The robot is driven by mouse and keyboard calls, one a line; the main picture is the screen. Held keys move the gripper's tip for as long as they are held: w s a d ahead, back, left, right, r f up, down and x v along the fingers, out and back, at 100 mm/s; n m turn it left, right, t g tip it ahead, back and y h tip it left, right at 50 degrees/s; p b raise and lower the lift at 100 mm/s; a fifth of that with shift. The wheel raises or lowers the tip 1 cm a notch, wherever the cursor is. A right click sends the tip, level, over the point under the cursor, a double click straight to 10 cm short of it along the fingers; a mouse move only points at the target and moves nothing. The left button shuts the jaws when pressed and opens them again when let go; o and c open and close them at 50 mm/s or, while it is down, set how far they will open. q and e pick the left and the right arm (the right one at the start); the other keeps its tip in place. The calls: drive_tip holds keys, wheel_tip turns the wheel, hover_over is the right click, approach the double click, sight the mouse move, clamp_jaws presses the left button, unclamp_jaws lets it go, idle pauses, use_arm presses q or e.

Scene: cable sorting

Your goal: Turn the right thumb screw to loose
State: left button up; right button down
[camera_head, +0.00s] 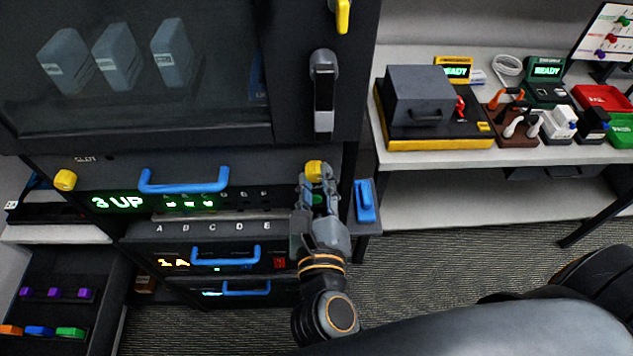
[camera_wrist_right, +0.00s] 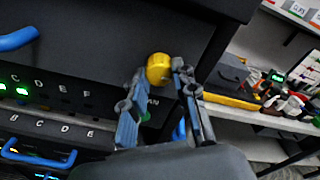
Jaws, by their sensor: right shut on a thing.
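The right thumb screw (camera_head: 314,168) is a yellow knob on the right end of the dark rack unit's front. My right gripper (camera_head: 317,178) is at it, reaching up from below, with its fingers on the knob. In the right wrist view the yellow screw (camera_wrist_right: 158,69) sits between the two fingertips (camera_wrist_right: 160,80), and the gripper is shut on it. The left thumb screw (camera_head: 64,180) is a matching yellow knob at the unit's left end. My left gripper is not in view.
The unit has a blue handle (camera_head: 184,183) and a green "3 UP" display (camera_head: 118,203). Units with blue handles sit below. A dark cabinet door with a grey latch (camera_head: 324,90) is above. A white bench (camera_head: 405,165) with devices stands to the right.

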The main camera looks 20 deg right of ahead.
idle(0.3)
drive_tip(key=c, duration=1)
unclamp_jaws()
drive_tip(key=shift+c, duration=0.2)
